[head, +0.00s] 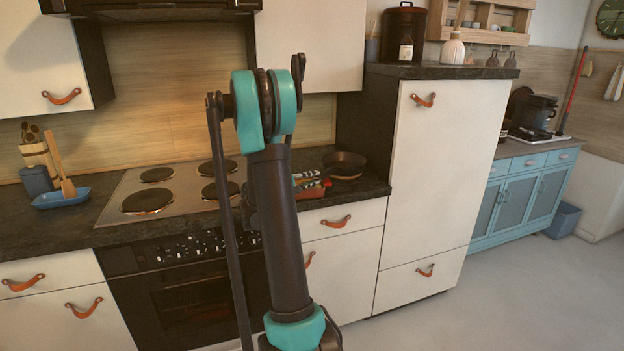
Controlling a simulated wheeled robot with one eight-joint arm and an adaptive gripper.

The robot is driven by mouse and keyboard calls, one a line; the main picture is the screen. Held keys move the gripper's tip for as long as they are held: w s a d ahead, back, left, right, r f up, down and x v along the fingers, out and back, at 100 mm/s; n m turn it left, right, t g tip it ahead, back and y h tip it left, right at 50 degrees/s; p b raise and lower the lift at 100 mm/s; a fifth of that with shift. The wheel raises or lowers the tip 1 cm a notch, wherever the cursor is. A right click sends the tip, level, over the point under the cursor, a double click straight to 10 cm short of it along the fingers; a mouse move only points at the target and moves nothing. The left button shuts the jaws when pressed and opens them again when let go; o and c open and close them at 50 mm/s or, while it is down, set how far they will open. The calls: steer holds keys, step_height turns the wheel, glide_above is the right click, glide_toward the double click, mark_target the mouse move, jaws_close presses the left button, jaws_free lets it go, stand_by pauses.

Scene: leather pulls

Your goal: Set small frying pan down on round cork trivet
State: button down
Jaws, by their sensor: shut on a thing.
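A small dark frying pan (345,163) shows at the right end of the dark counter, close to the tall white cabinet, its bowl facing up. Its handle side points down-left toward my arm. My gripper (312,182) is mostly hidden behind my own arm, and only small parts seem to show at the pan's handle side. It appears shut on the pan's handle. Whether the pan touches the counter or is held just above it is hard to tell. I cannot make out the round cork trivet.
A hob (175,188) with several round plates lies left of the pan. A reddish container (311,191) with striped items sits close by the handle. The tall cabinet (430,170) bounds the counter on the right. A blue dish (62,197) and utensil holder (36,165) stand at left.

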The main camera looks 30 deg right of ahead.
steer(key=shift+f, duration=0.6)
stand_by(0.3)
steer(key=c, duration=1.4)
jaws_free()
steer(key=shift+o, duration=0.2)
steer(key=s+a, duration=0.2)
steer(key=a, duration=0.9)
steer(key=shift+a+r, duration=0.4)
steer(key=shift+r, duration=0.05)
steer(key=s+a+f+m+y, duration=0.1)
steer(key=s+a+f+y, duration=0.6)
steer(key=s+a, duration=0.4)
steer(key=s+a+f+m+t+y, duration=0.1)
steer(key=s+a+f+y, duration=0.7)
steer(key=s+a+y, duration=0.2)
steer(key=s+a, duration=0.2)
steer(key=a, duration=0.1)
steer(key=shift+s+a+f+t, duration=0.15)
steer(key=shift+s+a+t, duration=0.1)
steer(key=shift+a+t, duration=0.1)
